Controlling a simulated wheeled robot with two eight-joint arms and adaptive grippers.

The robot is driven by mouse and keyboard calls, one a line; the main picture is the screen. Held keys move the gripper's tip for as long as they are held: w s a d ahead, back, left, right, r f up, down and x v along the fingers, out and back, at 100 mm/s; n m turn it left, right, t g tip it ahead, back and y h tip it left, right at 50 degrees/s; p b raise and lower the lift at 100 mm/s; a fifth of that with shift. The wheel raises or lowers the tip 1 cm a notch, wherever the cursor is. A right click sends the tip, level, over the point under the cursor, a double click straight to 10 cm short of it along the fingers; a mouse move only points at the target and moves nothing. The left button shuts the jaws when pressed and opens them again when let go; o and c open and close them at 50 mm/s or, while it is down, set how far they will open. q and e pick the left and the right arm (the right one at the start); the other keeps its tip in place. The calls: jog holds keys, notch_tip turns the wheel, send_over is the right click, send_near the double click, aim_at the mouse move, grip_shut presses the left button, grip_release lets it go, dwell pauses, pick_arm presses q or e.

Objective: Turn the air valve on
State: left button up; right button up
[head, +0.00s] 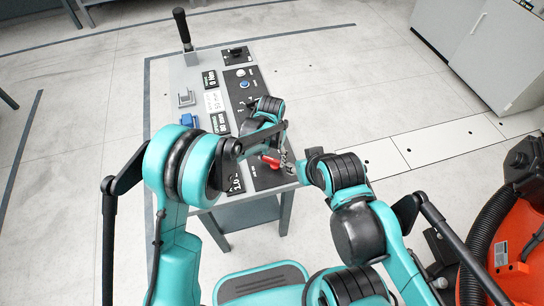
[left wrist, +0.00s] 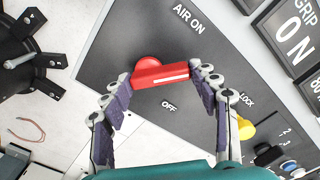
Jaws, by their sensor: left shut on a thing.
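The red air valve handle (left wrist: 160,75) sits on a dark panel (left wrist: 135,40) between the printed words AIR ON and OFF. In the left wrist view it lies nearly level across the picture, with a round red hub behind it. My left gripper (left wrist: 165,79) is shut on the handle, one finger at each end. In the head view the red handle (head: 270,161) shows at the near end of the console, partly hidden by my left gripper (head: 284,161). My right arm is at the right of the console; its gripper does not show.
The console (head: 170,90) carries a black lever (head: 183,30), a blue button (head: 244,85) and several displays. A yellow knob (left wrist: 245,128) is near the LOCK label. An orange machine (head: 505,240) with a black hose stands right. Grey cabinets (head: 490,45) stand at the back right.

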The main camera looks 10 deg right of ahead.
aim_at(271, 165)
pick_arm(q)
jog(key=n, duration=0.4)
jog(key=shift+s+a+f, duration=0.1)
jog(key=shift+s+a, duration=0.05)
jog(key=shift+s, duration=0.15)
jog(key=shift+s+n, duration=0.2)
jog(key=shift+n, duration=1.6)
jog(key=o, duration=1.2)
jog(key=shift+c, duration=0.2)
notch_tip(271, 165, up, 12)
